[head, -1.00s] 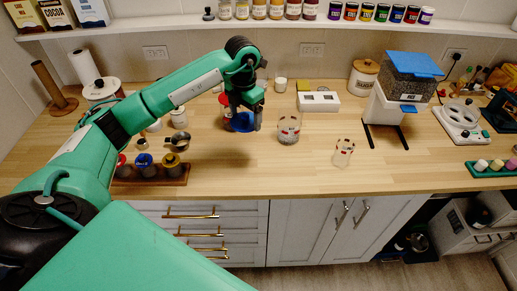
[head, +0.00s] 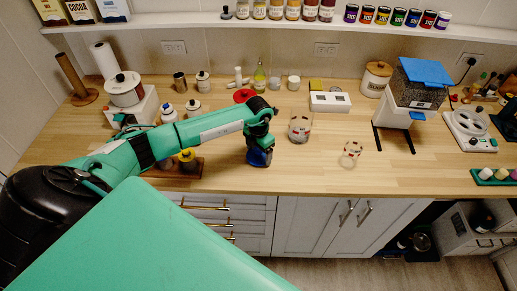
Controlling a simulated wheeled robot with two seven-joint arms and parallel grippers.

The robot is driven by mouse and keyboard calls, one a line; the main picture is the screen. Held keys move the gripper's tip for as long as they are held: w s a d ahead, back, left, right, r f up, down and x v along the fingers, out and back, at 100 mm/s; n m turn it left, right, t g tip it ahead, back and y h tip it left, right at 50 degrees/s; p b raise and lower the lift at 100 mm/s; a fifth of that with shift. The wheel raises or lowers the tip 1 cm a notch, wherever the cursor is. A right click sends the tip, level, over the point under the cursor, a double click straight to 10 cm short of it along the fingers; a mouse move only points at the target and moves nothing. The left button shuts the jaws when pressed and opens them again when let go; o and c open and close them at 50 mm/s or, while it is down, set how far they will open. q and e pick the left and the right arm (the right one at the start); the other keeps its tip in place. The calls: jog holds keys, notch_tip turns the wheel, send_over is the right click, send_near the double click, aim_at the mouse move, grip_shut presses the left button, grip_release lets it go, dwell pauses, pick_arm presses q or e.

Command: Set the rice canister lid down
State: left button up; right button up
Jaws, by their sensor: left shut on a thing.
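My left gripper (head: 260,146) is shut on a blue lid (head: 261,158). It holds the lid low over the front part of the wooden counter. I cannot tell whether the lid touches the counter. A clear glass jar (head: 300,129) with dark and red markings stands open just right of and behind the gripper; which container is the rice canister I cannot read. My right gripper is out of view.
A smaller clear glass (head: 352,151) stands to the right on the counter (head: 320,175). A rack with yellow-capped jars (head: 187,158) lies partly behind my left arm. A red round item (head: 243,95) lies farther back. A blue-topped dispenser (head: 420,84) stands at right.

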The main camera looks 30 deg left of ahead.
aim_at(259, 151)
pick_arm(q)
jog(key=shift+f, duration=0.1)
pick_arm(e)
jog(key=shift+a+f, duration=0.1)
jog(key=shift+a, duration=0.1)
pick_arm(q)
jog(key=shift+f+b, duration=0.15)
jog(key=shift+b, duration=0.15)
jog(key=o, duration=0.9)
jog(key=shift+r+p, duration=0.25)
jog(key=shift+p, duration=0.05)
jog(key=shift+r+b, duration=0.2)
jog(key=shift+b, duration=0.1)
notch_tip(259, 151, up, 12)
jog(key=b, duration=0.4)
jog(key=shift+f, duration=0.2)
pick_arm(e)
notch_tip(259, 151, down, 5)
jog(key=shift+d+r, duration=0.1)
